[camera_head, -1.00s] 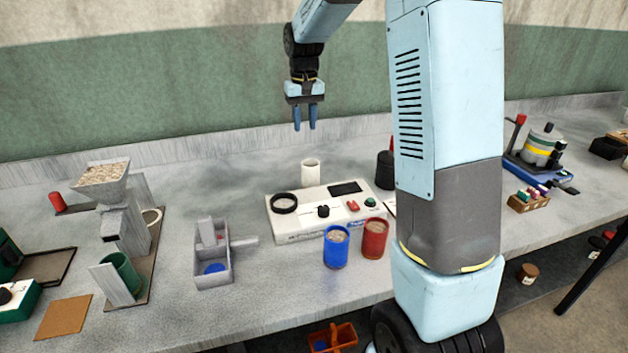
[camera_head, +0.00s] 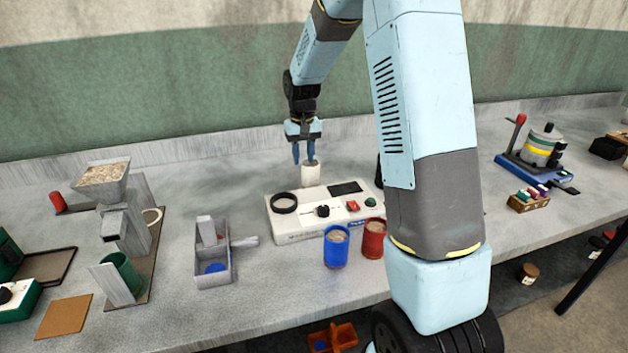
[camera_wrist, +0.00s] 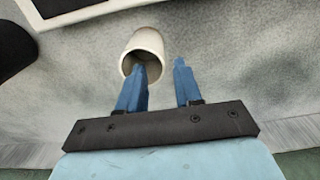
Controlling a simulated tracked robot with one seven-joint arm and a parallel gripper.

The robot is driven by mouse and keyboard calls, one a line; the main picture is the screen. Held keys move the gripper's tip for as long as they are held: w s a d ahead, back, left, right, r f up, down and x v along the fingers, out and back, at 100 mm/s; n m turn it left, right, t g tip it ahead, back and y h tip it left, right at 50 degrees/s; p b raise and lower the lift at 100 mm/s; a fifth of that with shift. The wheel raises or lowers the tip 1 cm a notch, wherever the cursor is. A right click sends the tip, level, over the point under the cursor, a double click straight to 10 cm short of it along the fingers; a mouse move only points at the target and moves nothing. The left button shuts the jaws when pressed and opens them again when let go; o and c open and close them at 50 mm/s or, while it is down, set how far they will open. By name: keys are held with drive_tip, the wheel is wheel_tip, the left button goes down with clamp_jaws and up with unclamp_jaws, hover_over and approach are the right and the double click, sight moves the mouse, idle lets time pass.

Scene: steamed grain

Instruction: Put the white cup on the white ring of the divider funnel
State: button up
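The white cup (camera_head: 311,176) stands upright on the bench just behind the white instrument. It also shows in the wrist view (camera_wrist: 147,42), with its open mouth toward me. My gripper (camera_head: 304,162) is open above the cup, fingers pointing down. In the wrist view my gripper (camera_wrist: 160,68) has its left blue finger overlapping the cup's mouth and its right finger to the right of the cup; I cannot tell whether the left one is inside. The grey divider funnel (camera_head: 101,187), filled with grain, stands at the left. A whitish ring (camera_head: 153,216) shows partly behind its body.
The white instrument (camera_head: 290,232) with a black ring is in front of the cup. A blue cup (camera_head: 336,247) and a red cup (camera_head: 374,238) of grain stand before it. A grey box (camera_head: 213,268) lies between divider and instrument. The bench behind it is clear.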

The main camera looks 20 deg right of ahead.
sight(303, 164)
drive_tip(key=shift+a+f, duration=0.15)
drive_tip(key=shift+f, duration=1.7)
drive_tip(key=shift+c, duration=0.2)
clamp_jaws()
